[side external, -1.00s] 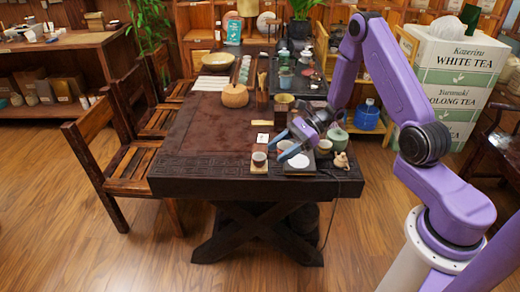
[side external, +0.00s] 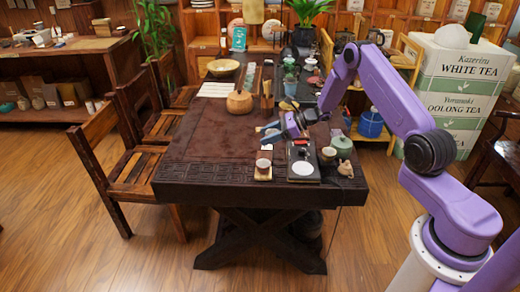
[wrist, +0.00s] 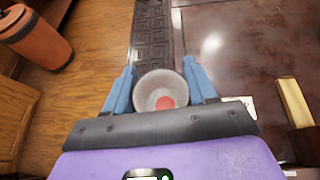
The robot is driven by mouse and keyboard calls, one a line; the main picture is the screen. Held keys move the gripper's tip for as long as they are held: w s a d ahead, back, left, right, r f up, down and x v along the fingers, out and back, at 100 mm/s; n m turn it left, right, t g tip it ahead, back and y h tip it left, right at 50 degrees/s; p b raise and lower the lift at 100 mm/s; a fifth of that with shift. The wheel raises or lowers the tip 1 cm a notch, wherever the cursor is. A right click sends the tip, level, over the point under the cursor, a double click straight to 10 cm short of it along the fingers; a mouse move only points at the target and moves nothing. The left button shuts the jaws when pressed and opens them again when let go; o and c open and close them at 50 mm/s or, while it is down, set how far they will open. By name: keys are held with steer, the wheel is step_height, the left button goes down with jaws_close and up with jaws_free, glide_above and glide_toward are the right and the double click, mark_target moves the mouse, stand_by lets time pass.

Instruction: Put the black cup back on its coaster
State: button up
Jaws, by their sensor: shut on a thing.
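My gripper (side external: 272,133) is above the near half of the table, toward the front edge. In the wrist view its two blue fingers are shut on a round cup (wrist: 160,90), seen from above. Its inside looks pale grey with a reddish spot at the bottom. Its outer colour is hidden, so I cannot tell that it is the black cup. Another small cup (side external: 263,165) stands on a light wooden coaster (side external: 262,177) near the front edge. I cannot make out an empty coaster for certain.
A dark tray (side external: 301,180) with a white disc lies right of the coaster. A small cup (side external: 328,154), a green teapot (side external: 342,147) and a small figurine (side external: 346,169) stand further right. A round woven pot (side external: 239,102) stands farther back. The left tabletop is clear.

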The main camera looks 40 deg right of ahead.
glide_above(260, 156)
step_height(260, 156, down, 6)
steer(key=shift+w+f, duration=0.1)
steer(key=shift+f, duration=1.45)
steer(key=shift+f, duration=0.1)
steer(key=o, duration=1.1)
steer(key=shift+o, duration=0.2)
